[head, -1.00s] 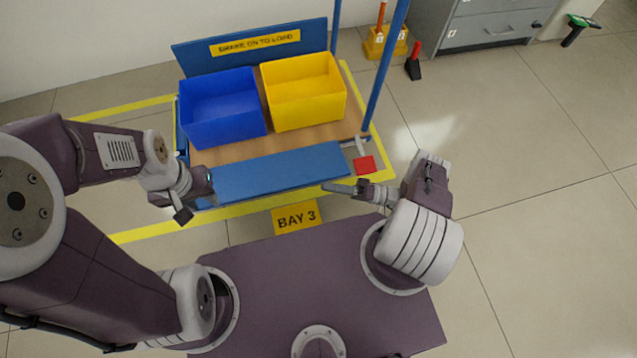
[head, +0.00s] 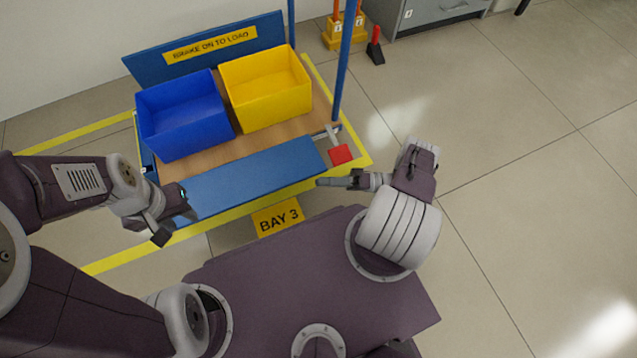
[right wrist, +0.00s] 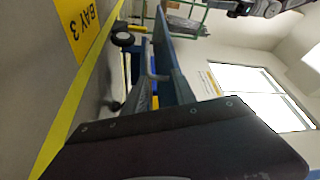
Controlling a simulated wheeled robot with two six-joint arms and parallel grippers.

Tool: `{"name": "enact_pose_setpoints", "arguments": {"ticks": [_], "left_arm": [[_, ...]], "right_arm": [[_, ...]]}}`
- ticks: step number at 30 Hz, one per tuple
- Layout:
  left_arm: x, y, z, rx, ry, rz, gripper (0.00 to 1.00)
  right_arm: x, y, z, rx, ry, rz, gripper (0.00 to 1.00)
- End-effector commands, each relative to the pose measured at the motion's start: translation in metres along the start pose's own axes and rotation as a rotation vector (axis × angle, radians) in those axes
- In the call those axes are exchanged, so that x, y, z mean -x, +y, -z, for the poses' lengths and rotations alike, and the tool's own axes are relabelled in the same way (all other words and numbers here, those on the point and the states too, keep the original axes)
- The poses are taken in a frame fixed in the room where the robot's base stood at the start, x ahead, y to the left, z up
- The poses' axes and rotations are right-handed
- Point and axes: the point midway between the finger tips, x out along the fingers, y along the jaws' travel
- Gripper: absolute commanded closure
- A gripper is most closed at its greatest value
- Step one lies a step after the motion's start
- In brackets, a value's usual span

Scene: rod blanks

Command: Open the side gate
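The side gate (head: 255,181) is the long blue panel along the near side of a trolley, with its broad face toward me. Whether it is fully upright or tilted I cannot tell. It also shows in the right wrist view (right wrist: 172,55). My left gripper (head: 172,215) is at the panel's left end, fingers apart; contact is unclear. My right gripper (head: 322,183) is just in front of the panel's right end, apart from it; its fingers look edge-on, so its opening is unclear. A grey lever (head: 332,134) and a red pad (head: 341,154) are at the trolley's right end.
Blue (head: 185,115) and yellow (head: 267,90) bins stand on the wooden deck. A blue post (head: 343,75) rises at the right. A BAY 3 sign (head: 278,217) lies on the floor. A grey cabinet (head: 425,14) is behind; floor at right is clear.

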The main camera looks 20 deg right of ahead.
Motion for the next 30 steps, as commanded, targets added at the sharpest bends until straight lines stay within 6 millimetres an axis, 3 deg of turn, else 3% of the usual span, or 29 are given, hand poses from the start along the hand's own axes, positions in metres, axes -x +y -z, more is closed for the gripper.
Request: {"name": "enact_pose_setpoints", "arguments": {"ticks": [18,30], "left_arm": [[-0.044,-0.001,-0.004,0.000,0.000,0.000,0.64],[-0.045,-0.001,-0.005,0.000,0.000,0.000,0.64]], "right_arm": [[0.052,0.013,0.001,0.000,-0.001,-0.001,0.67],[0.058,0.010,0.002,-0.001,-0.001,0.000,0.67]]}}
